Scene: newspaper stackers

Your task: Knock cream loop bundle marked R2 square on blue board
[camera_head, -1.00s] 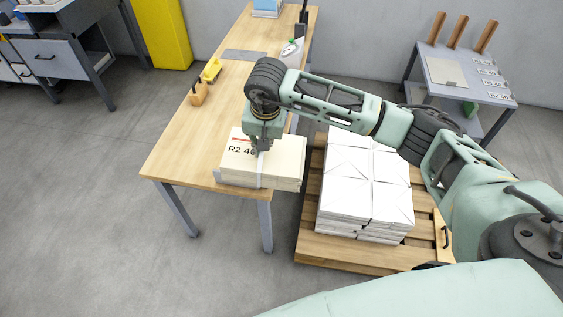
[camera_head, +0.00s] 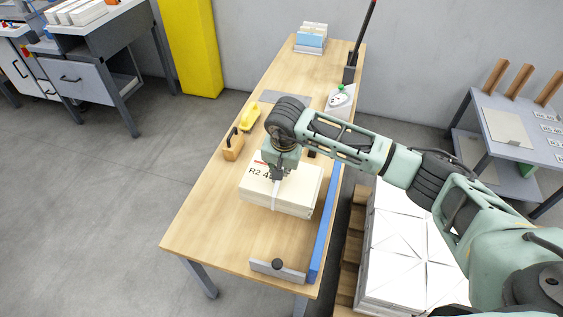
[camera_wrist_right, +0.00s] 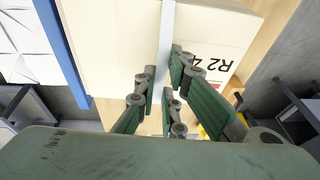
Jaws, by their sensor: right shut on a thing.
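The cream bundle marked R2 (camera_head: 262,193) is over the wooden table, with a pale strap around its middle. It also shows in the right wrist view (camera_wrist_right: 105,40), its label upside down. My right gripper (camera_head: 277,176) is above the bundle, its fingers shut at the strap (camera_wrist_right: 166,40). Whether the bundle rests on the table or hangs just above it, I cannot tell. The blue board (camera_head: 321,240) runs along the table's right edge, close beside the bundle's right side. It also shows in the wrist view (camera_wrist_right: 62,45). Contact between them is unclear. My left gripper is out of view.
A wooden block with a handle (camera_head: 233,146) and a yellow tool (camera_head: 250,117) stand to the left. White stacks (camera_head: 410,245) sit on a pallet at right. The table's front left is clear.

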